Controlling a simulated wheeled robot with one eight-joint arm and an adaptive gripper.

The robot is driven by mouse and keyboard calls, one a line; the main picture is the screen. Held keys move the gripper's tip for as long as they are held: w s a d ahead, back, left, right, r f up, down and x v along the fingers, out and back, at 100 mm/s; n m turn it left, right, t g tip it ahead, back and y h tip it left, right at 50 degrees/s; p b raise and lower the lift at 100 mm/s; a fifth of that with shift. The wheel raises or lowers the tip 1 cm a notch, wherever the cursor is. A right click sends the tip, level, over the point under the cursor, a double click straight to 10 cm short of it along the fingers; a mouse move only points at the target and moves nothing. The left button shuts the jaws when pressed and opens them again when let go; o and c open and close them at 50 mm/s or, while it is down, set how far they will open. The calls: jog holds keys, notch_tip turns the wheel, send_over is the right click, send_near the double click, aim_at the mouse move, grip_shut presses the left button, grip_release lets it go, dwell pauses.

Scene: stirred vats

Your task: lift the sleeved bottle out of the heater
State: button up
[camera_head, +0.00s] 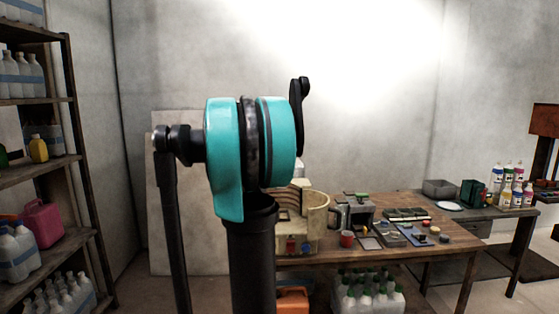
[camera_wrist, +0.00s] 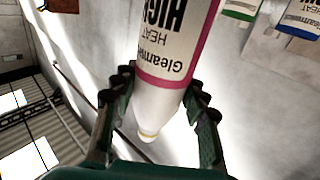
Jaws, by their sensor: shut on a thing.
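A white bottle (camera_wrist: 168,75) with a pink-edged printed sleeve fills the middle of the wrist view. The letters on it are upside down in the picture and read "HEAT" and "HIGH". Its narrow pale tip (camera_wrist: 148,133) points toward my palm. My gripper (camera_wrist: 160,84) is shut on the bottle, one dark finger on each side. The bottle's far end is cut off at the picture's top. In the head view my arm hides the gripper and this bottle. A cream, open-topped machine (camera_head: 318,218) stands on the table, partly behind my arm; I cannot tell whether it is the heater.
The wooden table (camera_head: 440,262) carries a red cup (camera_head: 346,239), a grey coffee-maker-like device (camera_head: 357,212) and small trays. Several coloured-label bottles (camera_head: 505,195) stand on the grey bench at right. A loaded shelf (camera_head: 70,170) stands at left. Jugs (camera_head: 368,298) stand under the table.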

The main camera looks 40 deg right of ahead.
jog(key=s+a, duration=0.4)
jog(key=s, duration=0.3)
jog(key=shift+a, duration=0.2)
dwell(0.7)
